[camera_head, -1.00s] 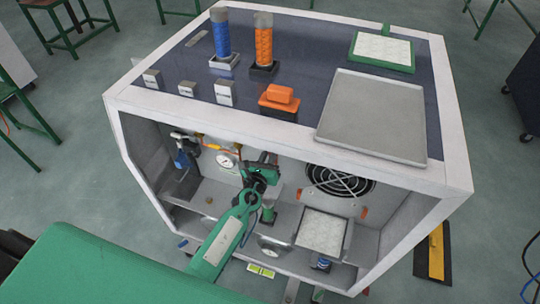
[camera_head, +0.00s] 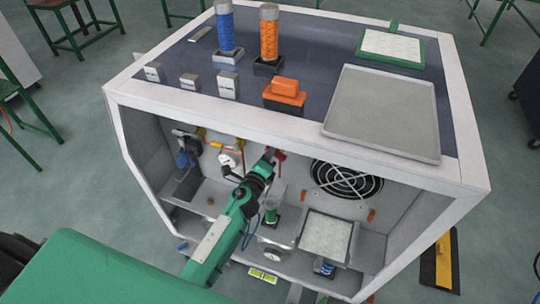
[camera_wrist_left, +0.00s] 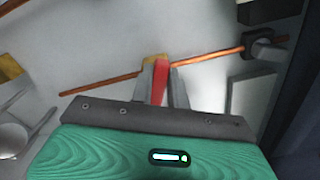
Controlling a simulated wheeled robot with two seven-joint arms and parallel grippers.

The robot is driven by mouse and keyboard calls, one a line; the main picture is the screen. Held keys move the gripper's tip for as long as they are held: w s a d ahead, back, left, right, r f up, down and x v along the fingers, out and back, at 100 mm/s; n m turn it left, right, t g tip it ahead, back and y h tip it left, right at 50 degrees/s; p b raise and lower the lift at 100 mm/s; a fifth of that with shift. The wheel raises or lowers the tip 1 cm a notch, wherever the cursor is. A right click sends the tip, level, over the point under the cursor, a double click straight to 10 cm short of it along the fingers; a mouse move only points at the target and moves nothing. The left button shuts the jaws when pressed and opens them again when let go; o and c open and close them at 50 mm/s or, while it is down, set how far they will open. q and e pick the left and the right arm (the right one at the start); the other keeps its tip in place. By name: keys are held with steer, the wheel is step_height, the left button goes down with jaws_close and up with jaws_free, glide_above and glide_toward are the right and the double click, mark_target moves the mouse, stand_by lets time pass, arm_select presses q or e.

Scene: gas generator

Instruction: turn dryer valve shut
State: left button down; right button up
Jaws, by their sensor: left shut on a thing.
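The dryer valve shows as a red handle (camera_wrist_left: 161,82) on a brass fitting (camera_wrist_left: 154,58) in a copper pipe in the left wrist view. In the head view the red handle (camera_head: 281,155) is at the back of the cabinet, left of the fan. My left gripper (camera_wrist_left: 160,84) is shut on the handle, with one grey finger on each side of it. In the head view my left gripper (camera_head: 269,154) reaches into the open cabinet from the lower left, and the arm hides part of the pipework. My right gripper is not in view.
The white cabinet (camera_head: 290,128) has its front open and a top panel above the arm. A gauge (camera_head: 228,160) sits left of the gripper, and a round fan grille (camera_head: 346,180) is to the right.

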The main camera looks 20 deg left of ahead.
arm_select(q)
steer(key=n, duration=0.2)
steer(key=n+b, duration=0.1)
steer(key=n, duration=0.2)
steer(key=shift+a+f, duration=0.1)
steer(key=shift+f, duration=0.3)
stand_by(0.4)
steer(key=c, duration=1.4)
jaws_free()
steer(key=shift+o, duration=0.2)
steer(key=s+b, duration=0.3)
steer(key=s, duration=1)
steer(key=shift+s+a, duration=0.25)
steer(key=shift+s, duration=0.1)
